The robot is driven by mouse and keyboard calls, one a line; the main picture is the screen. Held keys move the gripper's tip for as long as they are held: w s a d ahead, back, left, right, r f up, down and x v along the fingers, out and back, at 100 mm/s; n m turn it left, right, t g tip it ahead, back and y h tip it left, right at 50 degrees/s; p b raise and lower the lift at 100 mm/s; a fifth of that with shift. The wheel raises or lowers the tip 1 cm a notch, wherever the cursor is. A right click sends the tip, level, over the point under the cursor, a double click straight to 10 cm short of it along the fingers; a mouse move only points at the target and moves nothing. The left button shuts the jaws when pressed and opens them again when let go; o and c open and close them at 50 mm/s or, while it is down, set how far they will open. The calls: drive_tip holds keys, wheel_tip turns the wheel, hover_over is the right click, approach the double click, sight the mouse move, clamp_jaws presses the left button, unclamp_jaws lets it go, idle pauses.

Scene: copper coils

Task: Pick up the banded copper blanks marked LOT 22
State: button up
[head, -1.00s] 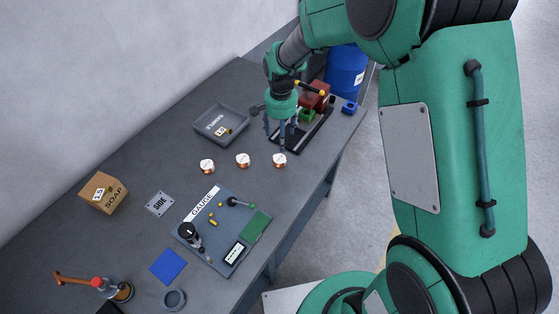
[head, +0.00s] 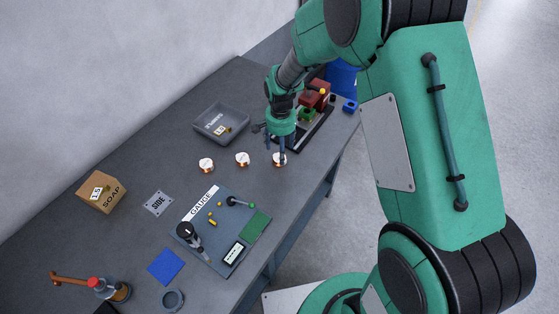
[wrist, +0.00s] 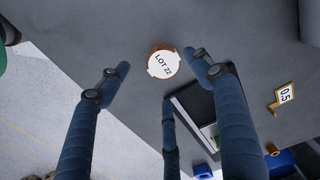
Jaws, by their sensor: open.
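The copper blanks marked LOT 22 (wrist: 163,63) show in the wrist view as a round copper stack with a white label on top. They lie on the bench ahead of my open fingers (wrist: 157,75), slightly beyond the fingertips. In the head view my gripper (head: 278,148) is right over the rightmost copper stack (head: 279,160), and a finger partly covers it. My gripper is open and empty. Two like stacks, a middle one (head: 242,159) and a left one (head: 206,165), stand in a row to its left; their labels are too small to read.
A grey tray (head: 239,134) lies behind the stacks. A dark-framed fixture (head: 318,135) with red and green parts is close to my gripper on the right. The gauge board (head: 190,238) lies in front.

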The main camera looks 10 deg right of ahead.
drive_tip(key=shift+f, duration=0.15)
drive_tip(key=shift+w+a+f+b, duration=0.15)
drive_tip(key=shift+f+b, duration=0.25)
drive_tip(key=shift+f, duration=0.9)
drive_tip(key=shift+s+a+f+b, duration=0.1)
drive_tip(key=shift+f+b, duration=0.25)
drive_tip(key=shift+f, duration=0.9)
drive_tip(key=c, duration=1.4)
